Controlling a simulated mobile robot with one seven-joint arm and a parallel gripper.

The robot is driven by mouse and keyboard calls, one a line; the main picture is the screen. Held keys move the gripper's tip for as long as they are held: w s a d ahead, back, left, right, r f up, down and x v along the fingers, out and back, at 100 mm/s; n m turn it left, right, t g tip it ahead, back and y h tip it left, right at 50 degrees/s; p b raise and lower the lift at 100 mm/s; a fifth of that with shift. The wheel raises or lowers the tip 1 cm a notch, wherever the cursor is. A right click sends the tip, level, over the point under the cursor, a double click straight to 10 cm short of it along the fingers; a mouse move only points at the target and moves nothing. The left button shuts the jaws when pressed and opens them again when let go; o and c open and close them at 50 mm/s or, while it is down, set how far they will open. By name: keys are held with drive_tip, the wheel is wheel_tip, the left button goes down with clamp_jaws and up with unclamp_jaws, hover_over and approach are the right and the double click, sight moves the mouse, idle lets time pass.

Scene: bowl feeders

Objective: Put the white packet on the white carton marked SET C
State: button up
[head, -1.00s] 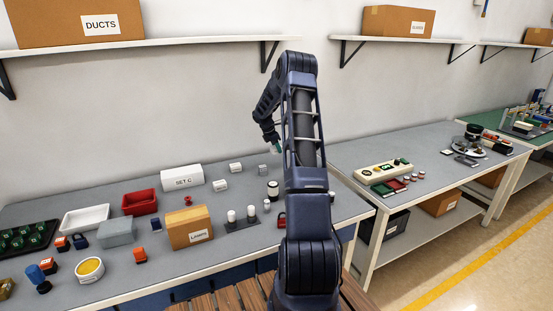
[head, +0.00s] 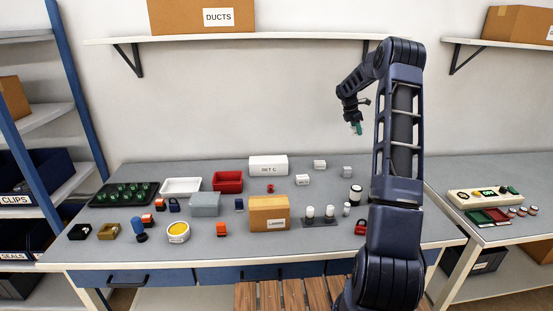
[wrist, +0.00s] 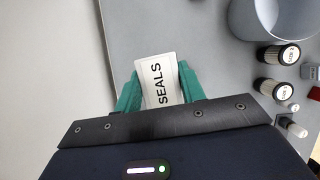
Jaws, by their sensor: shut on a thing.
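The white packet (wrist: 157,66), printed SEALS, is held between the green fingers of my gripper (wrist: 160,82) in the wrist view. In the head view my gripper (head: 356,128) hangs in the air above the back right of the table, shut on the packet, which is hard to make out there. The white carton marked SET C (head: 268,161) stands at the back of the table, left of and below my gripper. Its top looks bare.
A red bin (head: 228,181) stands left of the carton, a brown box (head: 268,218) in front. Small white boxes (head: 320,164) lie to its right. A shelf (head: 300,37) runs along the wall above. The wrist view shows a grey round container (wrist: 240,22) and dark cylinders.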

drive_tip(key=w+a+r+n+t, duration=0.1)
drive_tip(key=w+a+r+n, duration=0.1)
drive_tip(key=a, duration=0.9)
drive_tip(key=w+a+r+n+t, duration=0.1)
drive_tip(key=w+a+r+n, duration=0.1)
drive_tip(key=a, duration=1)
wheel_tip(320, 180, up, 2)
drive_tip(key=n+y, duration=0.1)
drive_tip(key=n, duration=0.3)
hover_over(270, 158)
drive_tip(key=s, duration=0.2)
drive_tip(key=shift+t, duration=0.4)
drive_tip(key=f, duration=1.2)
drive_tip(key=a+f, duration=0.1)
drive_tip(key=f, duration=0.6)
drive_tip(key=shift+w, duration=0.25)
drive_tip(key=shift+f, duration=0.2)
drive_tip(key=o, duration=1)
drive_tip(key=shift+r, duration=0.15)
